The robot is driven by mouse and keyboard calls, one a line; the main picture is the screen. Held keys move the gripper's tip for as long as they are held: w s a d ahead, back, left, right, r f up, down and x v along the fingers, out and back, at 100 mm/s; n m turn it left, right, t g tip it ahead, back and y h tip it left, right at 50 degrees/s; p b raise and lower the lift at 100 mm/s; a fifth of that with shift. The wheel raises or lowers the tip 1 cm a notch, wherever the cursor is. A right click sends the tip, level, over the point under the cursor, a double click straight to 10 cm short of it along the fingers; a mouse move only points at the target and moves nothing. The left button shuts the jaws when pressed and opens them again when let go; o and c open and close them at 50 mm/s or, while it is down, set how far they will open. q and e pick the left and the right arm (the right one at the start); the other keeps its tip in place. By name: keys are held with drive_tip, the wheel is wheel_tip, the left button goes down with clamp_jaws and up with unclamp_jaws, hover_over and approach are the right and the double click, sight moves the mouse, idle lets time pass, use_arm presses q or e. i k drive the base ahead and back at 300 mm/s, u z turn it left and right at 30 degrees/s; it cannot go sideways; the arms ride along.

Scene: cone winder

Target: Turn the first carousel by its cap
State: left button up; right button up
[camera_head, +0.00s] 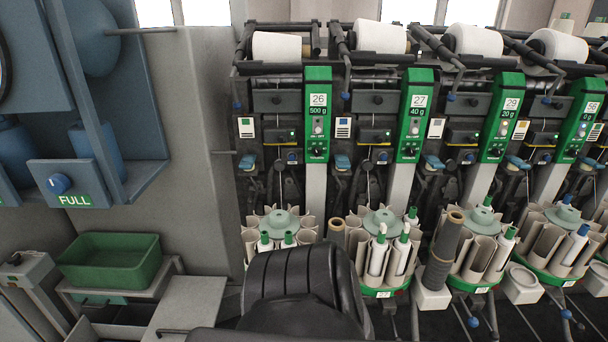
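The leftmost carousel stands under the winding unit marked 26. Its pale green cap (281,222) is in plain view on top, ringed by cream tube pockets (252,238). Two white bobbins with green tips (265,241) stand in its front pockets. The lower front of this carousel is hidden behind a black rounded part of my own body, which fills the bottom middle of the view. Neither of my grippers shows, and nothing is seen touching the cap.
More carousels stand to the right, one with a pale green cap (382,221). A brown tube (336,230) and a dark cone (442,252) stand upright between carousels. A green bin (110,279) sits at left. A blue frame with a FULL panel (72,184) stands at far left.

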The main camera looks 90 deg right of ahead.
sight(303, 229)
drive_tip(key=k, duration=1.05)
drive_tip(key=z, duration=2.9)
